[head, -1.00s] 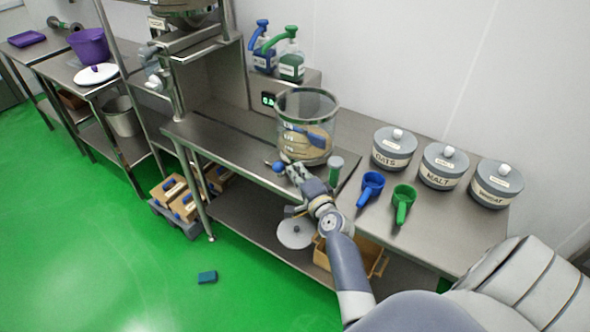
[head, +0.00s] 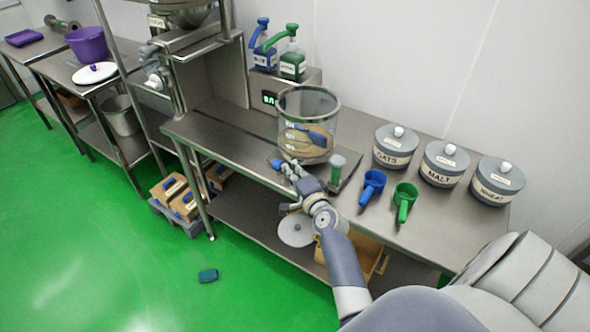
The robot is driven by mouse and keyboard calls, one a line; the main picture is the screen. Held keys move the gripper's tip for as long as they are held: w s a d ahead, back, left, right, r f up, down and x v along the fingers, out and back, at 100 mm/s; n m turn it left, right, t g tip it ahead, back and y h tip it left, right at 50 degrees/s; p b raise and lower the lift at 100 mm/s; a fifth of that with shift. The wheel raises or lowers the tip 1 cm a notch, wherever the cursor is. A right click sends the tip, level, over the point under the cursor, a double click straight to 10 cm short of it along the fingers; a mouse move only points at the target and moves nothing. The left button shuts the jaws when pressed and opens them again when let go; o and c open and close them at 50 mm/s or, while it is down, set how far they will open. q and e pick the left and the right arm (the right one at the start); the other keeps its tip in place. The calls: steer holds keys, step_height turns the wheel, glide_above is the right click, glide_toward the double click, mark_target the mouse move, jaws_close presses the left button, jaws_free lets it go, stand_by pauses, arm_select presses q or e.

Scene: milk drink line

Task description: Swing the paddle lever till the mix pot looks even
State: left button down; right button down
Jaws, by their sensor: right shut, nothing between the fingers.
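The mix pot (head: 323,107) is a clear, straight-sided vessel with a grey rim, standing on the steel bench. Tan contents (head: 304,144) lie in its lower part, with a blue paddle (head: 322,133) showing among them. Through the wall I cannot tell whether the mix is even. A blue knob (head: 275,163), seemingly the paddle lever's end, shows at the pot's front left. My right gripper (head: 286,169) is shut and empty, right beside the knob; whether it touches is unclear. The rest of the lever is hidden. My left gripper is out of view.
Blue (head: 372,184) and green (head: 404,199) scoops lie right of the pot, before lidded tins of oats (head: 394,150), malt (head: 441,166) and wheat (head: 495,183). Two pump bottles (head: 292,64) stand behind. The bench is clear left of the pot.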

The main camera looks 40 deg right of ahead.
mark_target(276, 165)
steer(key=shift+w+a, duration=0.35)
steer(key=shift+w, duration=0.1)
steer(key=w, duration=0.1)
steer(key=w+a, duration=0.2)
steer(key=shift+w, duration=0.4)
steer(key=shift+w+a, duration=0.15)
steer(key=shift+w, duration=0.6)
steer(key=shift+w+a, duration=0.1)
steer(key=shift+w, duration=0.6)
